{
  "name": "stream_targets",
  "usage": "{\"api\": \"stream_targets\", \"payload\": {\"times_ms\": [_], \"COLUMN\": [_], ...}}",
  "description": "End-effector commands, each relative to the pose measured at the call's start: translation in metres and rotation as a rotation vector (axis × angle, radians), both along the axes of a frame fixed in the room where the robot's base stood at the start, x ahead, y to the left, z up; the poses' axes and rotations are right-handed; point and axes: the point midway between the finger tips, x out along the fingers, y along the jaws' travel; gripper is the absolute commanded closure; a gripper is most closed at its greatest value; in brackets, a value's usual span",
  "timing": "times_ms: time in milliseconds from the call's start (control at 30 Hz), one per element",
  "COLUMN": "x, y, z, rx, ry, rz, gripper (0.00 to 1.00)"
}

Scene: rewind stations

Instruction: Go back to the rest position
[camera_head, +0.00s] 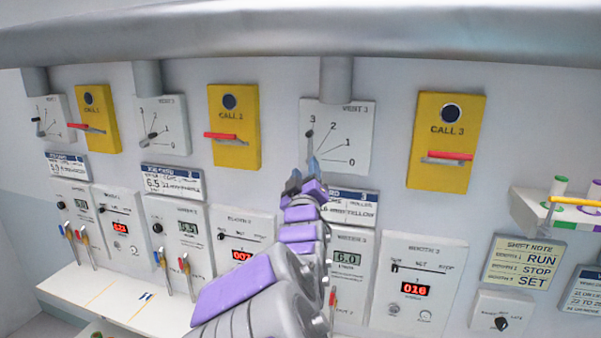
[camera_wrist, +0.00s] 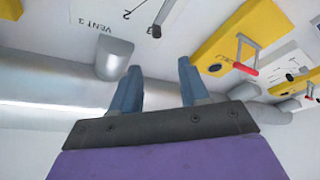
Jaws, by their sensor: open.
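My gripper (camera_head: 311,172) is raised in front of the Vent 3 panel (camera_head: 353,118), near the lower left of its dial. In the wrist view my gripper (camera_wrist: 160,88) shows two blue fingers spread apart with nothing between them. The Vent 3 lever (camera_head: 308,140) points up near the 3 mark, just above the fingertips. In the wrist view the lever's dark knob (camera_wrist: 157,31) shows beyond the fingers, apart from them. Whether the fingers touch anything is not clear from the head view, but the wrist view shows a gap.
A yellow Call 3 box (camera_head: 447,112) with a red handle is to the right, and a yellow Call 2 box (camera_head: 233,100) to the left. A grey duct (camera_head: 300,30) crosses above. A tube rack (camera_head: 535,215) juts out at right. A white shelf (camera_head: 110,292) lies below left.

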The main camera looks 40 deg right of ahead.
Motion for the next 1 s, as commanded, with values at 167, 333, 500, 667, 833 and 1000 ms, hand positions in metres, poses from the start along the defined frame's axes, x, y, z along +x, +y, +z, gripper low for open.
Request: {"api": "stream_targets", "payload": {"times_ms": [167, 333, 500, 667, 833, 1000], "x": [-0.003, -0.003, -0.003, -0.003, -0.005, -0.021], "y": [-0.004, -0.004, 0.002, 0.006, 0.016, 0.048], "z": [-0.004, -0.004, -0.002, -0.005, -0.049, -0.138], "rx": [0.004, 0.003, 0.0, 0.008, 0.144, 0.411], "ry": [0.001, 0.002, 0.001, 0.007, 0.089, 0.269], "rz": [-0.001, -0.001, -0.001, 0.001, 0.024, 0.063], "gripper": [0.55, 0.55, 0.55, 0.55, 0.55, 0.55]}}
